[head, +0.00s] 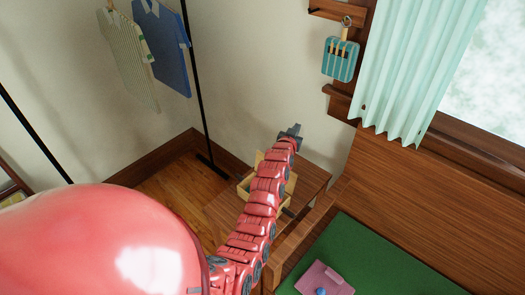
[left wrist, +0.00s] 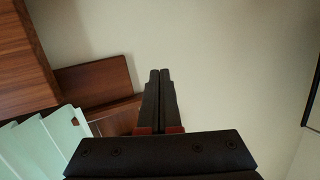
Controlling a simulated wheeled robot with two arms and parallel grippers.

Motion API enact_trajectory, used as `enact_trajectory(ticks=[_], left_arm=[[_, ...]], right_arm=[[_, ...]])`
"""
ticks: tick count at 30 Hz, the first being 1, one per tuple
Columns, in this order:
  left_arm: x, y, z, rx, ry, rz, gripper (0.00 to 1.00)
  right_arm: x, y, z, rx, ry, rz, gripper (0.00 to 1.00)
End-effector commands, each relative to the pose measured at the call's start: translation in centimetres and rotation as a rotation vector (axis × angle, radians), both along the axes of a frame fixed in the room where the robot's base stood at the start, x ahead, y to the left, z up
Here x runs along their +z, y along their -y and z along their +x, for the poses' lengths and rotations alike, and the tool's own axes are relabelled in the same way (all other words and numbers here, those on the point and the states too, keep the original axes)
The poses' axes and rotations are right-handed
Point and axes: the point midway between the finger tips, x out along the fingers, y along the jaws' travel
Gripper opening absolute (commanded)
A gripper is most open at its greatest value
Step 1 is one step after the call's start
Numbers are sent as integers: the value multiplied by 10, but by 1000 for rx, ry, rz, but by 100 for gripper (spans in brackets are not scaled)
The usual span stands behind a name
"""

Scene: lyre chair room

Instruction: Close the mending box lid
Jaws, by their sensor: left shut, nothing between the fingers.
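The mending box (head: 244,188) is pale yellow wood and stands on a small wooden table. My left arm crosses in front of it and hides most of it. Pale panels rise above the box on both sides of the arm and look like parts of a raised lid, but I cannot tell its exact angle. My left gripper (head: 293,130) is beyond and above the box, near the wall. In the left wrist view its two fingers (left wrist: 160,75) are together with nothing between them. The box is not in that view. My right gripper is not in view.
The small table (head: 312,176) stands in the corner by the wall. A wooden bench or desk with a green surface (head: 375,250) is at the right, with a pink item (head: 325,280) on it. A teal curtain (head: 415,70) hangs above. Clothes (head: 165,50) hang on a rack at the left.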

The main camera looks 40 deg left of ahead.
Motion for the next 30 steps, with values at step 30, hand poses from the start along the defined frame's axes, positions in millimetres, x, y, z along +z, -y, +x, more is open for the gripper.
enact_trajectory(ticks=[30], left_arm=[[-6, -66, -98, -280, -1015, -173, 0]], right_arm=[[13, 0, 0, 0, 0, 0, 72]])
